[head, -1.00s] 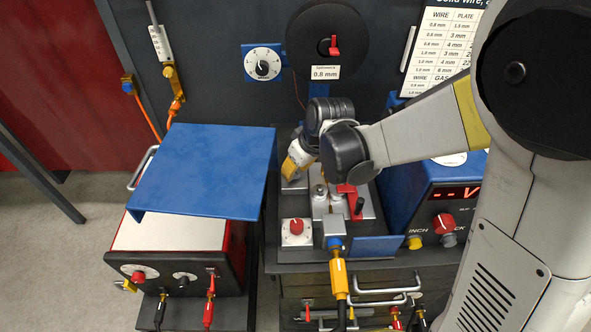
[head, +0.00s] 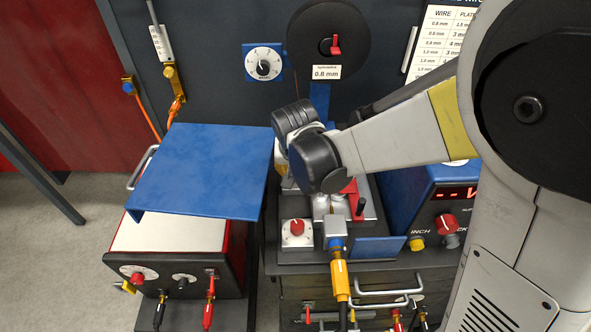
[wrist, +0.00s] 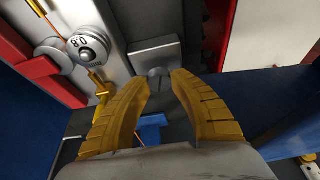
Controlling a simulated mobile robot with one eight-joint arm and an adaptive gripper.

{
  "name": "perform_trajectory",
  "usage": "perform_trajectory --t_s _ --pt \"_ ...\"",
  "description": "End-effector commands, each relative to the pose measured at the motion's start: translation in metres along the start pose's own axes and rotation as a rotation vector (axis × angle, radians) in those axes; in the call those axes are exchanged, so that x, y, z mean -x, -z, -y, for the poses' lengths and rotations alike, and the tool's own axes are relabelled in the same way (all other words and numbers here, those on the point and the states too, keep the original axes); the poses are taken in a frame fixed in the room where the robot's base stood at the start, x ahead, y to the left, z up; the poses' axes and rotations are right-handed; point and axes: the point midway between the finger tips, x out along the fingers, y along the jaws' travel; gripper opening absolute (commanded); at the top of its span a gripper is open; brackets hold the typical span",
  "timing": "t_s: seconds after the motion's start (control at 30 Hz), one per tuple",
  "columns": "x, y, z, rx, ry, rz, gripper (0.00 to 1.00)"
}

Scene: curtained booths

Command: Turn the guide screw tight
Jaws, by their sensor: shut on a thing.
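The screw's shank is hidden. In the head view, my dark wrist covers the fingers and the screw; only a bit of yellow finger shows at its left.
A roller marked 0.8 (wrist: 88,46) and red parts lie left of the fingers in the wrist view. A blue-topped box (head: 205,170) stands left of the feeder, a blue control box (head: 430,200) right. A wire spool (head: 308,45) hangs behind.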

Motion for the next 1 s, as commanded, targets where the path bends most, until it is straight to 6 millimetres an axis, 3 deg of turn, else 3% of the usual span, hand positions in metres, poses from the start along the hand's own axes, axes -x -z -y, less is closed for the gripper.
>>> perform_trajectory --t_s 0.53,0.57,0.63,1.0 --pt "-0.0002 0.0001 0.0001 -0.025 -0.011 0.0 0.0" --pt "-0.0002 0.0001 0.0001 -0.025 -0.011 0.0 0.3" --pt "-0.0002 0.0001 0.0001 -0.025 -0.011 0.0 0.51" --pt "0.0033 -0.0002 0.0001 -0.025 -0.01 0.0 0.51"
